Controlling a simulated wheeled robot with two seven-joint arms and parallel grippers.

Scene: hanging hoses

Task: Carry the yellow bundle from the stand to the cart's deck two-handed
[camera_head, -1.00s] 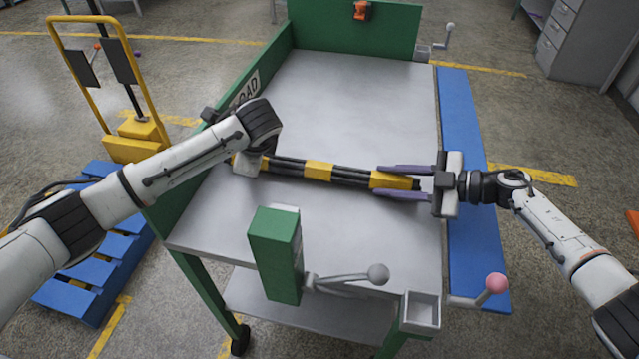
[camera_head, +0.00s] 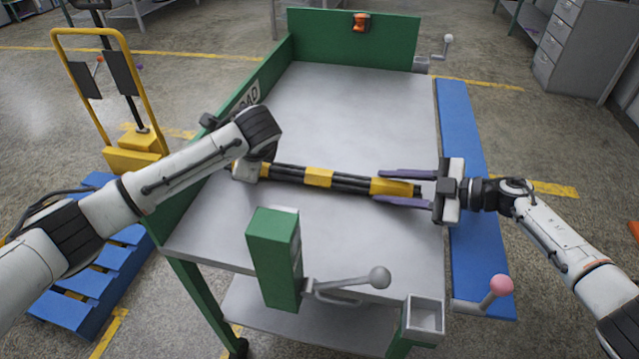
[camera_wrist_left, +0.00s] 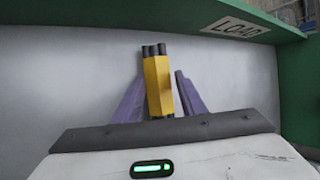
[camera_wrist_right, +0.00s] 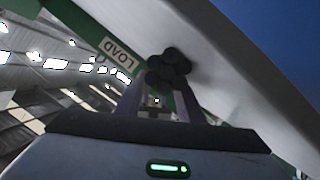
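The yellow bundle, several black hoses with yellow bands (camera_head: 319,178), lies across the grey deck of the green cart (camera_head: 330,110). My left gripper (camera_head: 245,170) is over its left end, the fingers mostly hidden by my wrist. In the left wrist view, its purple fingers (camera_wrist_left: 160,98) stand open on either side of a yellow band (camera_wrist_left: 158,86), with a narrow gap. My right gripper (camera_head: 402,187) is open, one finger on each side of the bundle's right end. The right wrist view shows the round black hose ends (camera_wrist_right: 168,70) beyond the fingers (camera_wrist_right: 158,100).
A green post with a lever (camera_head: 275,257) stands at the deck's near edge. Green walls edge the deck's left and far sides. A blue strip (camera_head: 465,150) runs along the right. A yellow-handled truck (camera_head: 135,150) and blue pallet (camera_head: 75,290) stand left. The far deck is clear.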

